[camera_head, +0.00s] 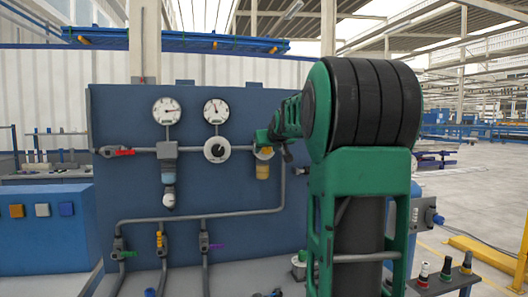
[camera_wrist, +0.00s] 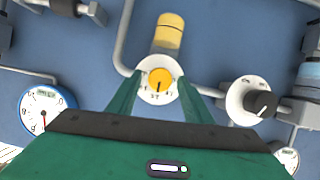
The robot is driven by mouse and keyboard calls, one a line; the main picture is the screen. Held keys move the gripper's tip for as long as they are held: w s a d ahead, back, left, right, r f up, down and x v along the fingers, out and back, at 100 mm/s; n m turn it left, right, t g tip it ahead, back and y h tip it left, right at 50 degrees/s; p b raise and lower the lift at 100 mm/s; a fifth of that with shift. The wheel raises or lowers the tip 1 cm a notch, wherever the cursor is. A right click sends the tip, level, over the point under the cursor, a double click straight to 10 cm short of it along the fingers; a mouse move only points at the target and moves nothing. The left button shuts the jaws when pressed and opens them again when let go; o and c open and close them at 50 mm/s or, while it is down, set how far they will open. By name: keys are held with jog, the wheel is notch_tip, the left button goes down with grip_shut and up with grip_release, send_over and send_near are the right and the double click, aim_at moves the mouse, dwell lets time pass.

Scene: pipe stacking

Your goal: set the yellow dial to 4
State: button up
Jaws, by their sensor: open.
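The yellow dial (camera_wrist: 160,78) sits on a round white plate with small dark marks, on the blue panel. Its dark pointer line points toward the bottom of the wrist view; the figures are too small to read surely. My gripper (camera_wrist: 159,84) is open, with one green finger on each side of the dial. I cannot tell whether the fingers touch it. In the head view my gripper (camera_head: 265,138) is at the panel, and the yellow dial (camera_head: 264,154) is partly hidden by it. A yellow cylinder (camera_head: 262,172) hangs below the dial.
A black dial on a white plate (camera_wrist: 260,103) is close by; the wrist view looks upside down against the head view. Two gauges (camera_head: 166,111) (camera_head: 216,111) are above the pipe. A red-handled valve (camera_head: 122,152) is at the left. Grey pipes (camera_head: 200,216) run below.

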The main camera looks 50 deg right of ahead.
jog(key=shift+c, duration=0.3)
jog(key=c, duration=1)
jog(key=m+t+y, duration=0.1)
jog(key=m, duration=0.1)
jog(key=m+t+y, duration=0.1)
jog(key=m, duration=0.1)
jog(key=m+t+y, duration=0.1)
jog(key=m, duration=0.1)
jog(key=shift+s+d+f+m+y, duration=0.2)
jog(key=shift+d+f+m+y, duration=0.1)
jog(key=shift+m+y, duration=0.1)
jog(key=m+t+y, duration=0.1)
jog(key=m, duration=0.2)
jog(key=shift+d+f+t, duration=0.1)
jog(key=shift+f+t, duration=0.05)
jog(key=shift+t, duration=0.25)
jog(key=m+t, duration=0.1)
jog(key=m, duration=0.1)
jog(key=m+t, duration=0.1)
jog(key=m, duration=0.2)
jog(key=shift+f, duration=0.2)
jog(key=shift+m, duration=0.3)
